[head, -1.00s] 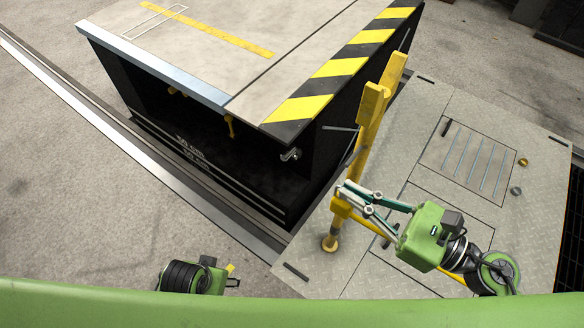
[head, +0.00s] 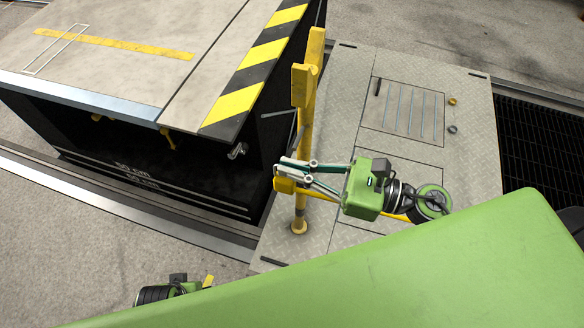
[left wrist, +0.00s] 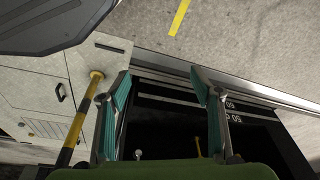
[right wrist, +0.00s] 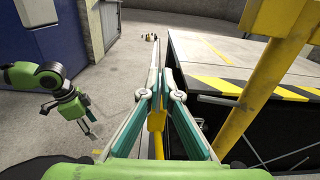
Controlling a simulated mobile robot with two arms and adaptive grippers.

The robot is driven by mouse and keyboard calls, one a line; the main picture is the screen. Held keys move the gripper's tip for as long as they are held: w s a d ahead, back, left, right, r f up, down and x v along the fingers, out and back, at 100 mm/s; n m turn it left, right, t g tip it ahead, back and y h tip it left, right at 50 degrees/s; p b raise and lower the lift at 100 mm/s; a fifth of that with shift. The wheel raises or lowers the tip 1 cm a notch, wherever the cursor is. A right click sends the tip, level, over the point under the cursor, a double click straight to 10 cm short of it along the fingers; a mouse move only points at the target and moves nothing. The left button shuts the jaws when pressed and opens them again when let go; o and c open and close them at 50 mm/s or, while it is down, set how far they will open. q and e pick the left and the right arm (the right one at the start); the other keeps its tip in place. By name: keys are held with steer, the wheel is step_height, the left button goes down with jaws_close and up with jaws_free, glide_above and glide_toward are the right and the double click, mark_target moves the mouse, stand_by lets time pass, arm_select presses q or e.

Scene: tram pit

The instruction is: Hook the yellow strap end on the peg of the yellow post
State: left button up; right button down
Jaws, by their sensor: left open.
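The yellow post (head: 306,110) stands upright on the metal plate, with a round foot. It also shows at the right in the right wrist view (right wrist: 252,85). My left gripper (left wrist: 160,78) is open and empty, low at the left.
A large platform (head: 190,85) with a yellow-black striped edge stands left of the post, dark and open underneath. A steel floor edge (head: 110,190) runs along it. The tread plate (head: 405,70) has a vented hatch; a dark grate (head: 545,140) lies right of it.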

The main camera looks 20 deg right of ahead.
steer(key=shift+w+d, duration=0.1)
steer(key=shift+w, duration=0.05)
steer(key=shift+w+d, duration=0.1)
steer(key=shift+w, duration=0.05)
arm_select(q)
steer(key=shift+r, duration=0.6)
arm_select(e)
steer(key=shift+w+d+r, duration=0.1)
steer(key=shift+w+d, duration=0.3)
steer(key=shift+w, duration=0.2)
arm_select(q)
steer(key=shift+s+f, duration=0.1)
arm_select(e)
steer(key=shift+w, duration=0.1)
arm_select(q)
steer(key=shift+w+r+b, duration=0.3)
steer(key=shift+w+r, duration=0.1)
steer(key=shift+r, duration=0.35)
arm_select(e)
steer(key=shift+w+d, duration=0.1)
steer(key=shift+d, duration=0.05)
arm_select(q)
steer(key=shift+s+f, duration=0.1)
steer(key=shift+f, duration=0.05)
arm_select(e)
steer(key=shift+w+d, duration=0.1)
steer(key=shift+w, duration=0.05)
